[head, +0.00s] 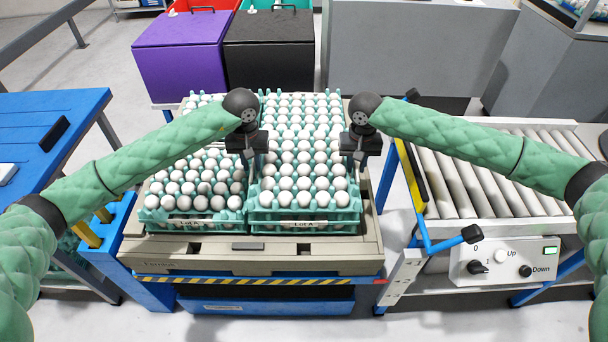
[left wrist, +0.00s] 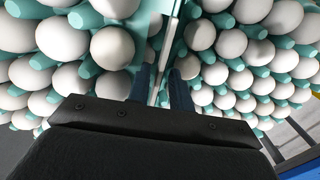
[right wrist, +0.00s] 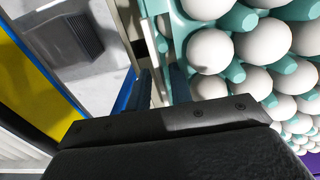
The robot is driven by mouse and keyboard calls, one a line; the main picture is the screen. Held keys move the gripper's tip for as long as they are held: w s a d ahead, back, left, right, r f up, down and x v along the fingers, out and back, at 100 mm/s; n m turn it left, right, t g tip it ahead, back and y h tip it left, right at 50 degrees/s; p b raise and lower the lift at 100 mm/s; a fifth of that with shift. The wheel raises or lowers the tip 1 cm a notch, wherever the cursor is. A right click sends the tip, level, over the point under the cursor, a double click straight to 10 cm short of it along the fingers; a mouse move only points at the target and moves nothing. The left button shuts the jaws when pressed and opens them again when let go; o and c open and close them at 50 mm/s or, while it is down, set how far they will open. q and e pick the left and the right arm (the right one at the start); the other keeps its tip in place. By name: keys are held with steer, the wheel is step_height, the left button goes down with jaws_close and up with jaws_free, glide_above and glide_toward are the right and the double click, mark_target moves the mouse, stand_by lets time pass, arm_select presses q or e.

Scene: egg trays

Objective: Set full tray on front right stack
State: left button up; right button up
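The full tray (head: 305,211), teal and filled with white eggs, is at the top of the front right stack (head: 304,231) in the head view. It sits level, on or just above the labelled tray below; I cannot tell if they touch. My left gripper (head: 254,176) is at its left edge and my right gripper (head: 358,166) at its right edge, both pointing down. In the left wrist view the fingers (left wrist: 162,88) straddle a thin edge between two egg trays. In the right wrist view the fingers (right wrist: 160,88) close about the tray's side edge.
The front left stack (head: 190,224) of egg trays stands close beside on the left. More egg trays stand behind on the same pallet (head: 160,248). A roller conveyor (head: 470,180) is at the right, a blue table (head: 45,150) at the left. Purple and black bins stand behind.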

arm_select(q)
steer(key=shift+o, duration=0.2)
arm_select(e)
steer(key=shift+r, duration=0.1)
arm_select(q)
steer(key=o, duration=0.7)
steer(key=shift+d, duration=0.1)
arm_select(e)
steer(key=shift+a, duration=0.1)
arm_select(q)
steer(key=shift+d+r, duration=0.1)
steer(key=shift+d, duration=0.1)
steer(key=shift+c, duration=1.2)
arm_select(e)
steer(key=shift+s+a, duration=0.1)
steer(key=shift+a, duration=0.1)
arm_select(q)
steer(key=shift+r, duration=0.5)
steer(key=shift+o, duration=1.1)
step_height(320, 180, up, 10)
steer(key=shift+r, duration=0.55)
arm_select(e)
steer(key=shift+d, duration=0.2)
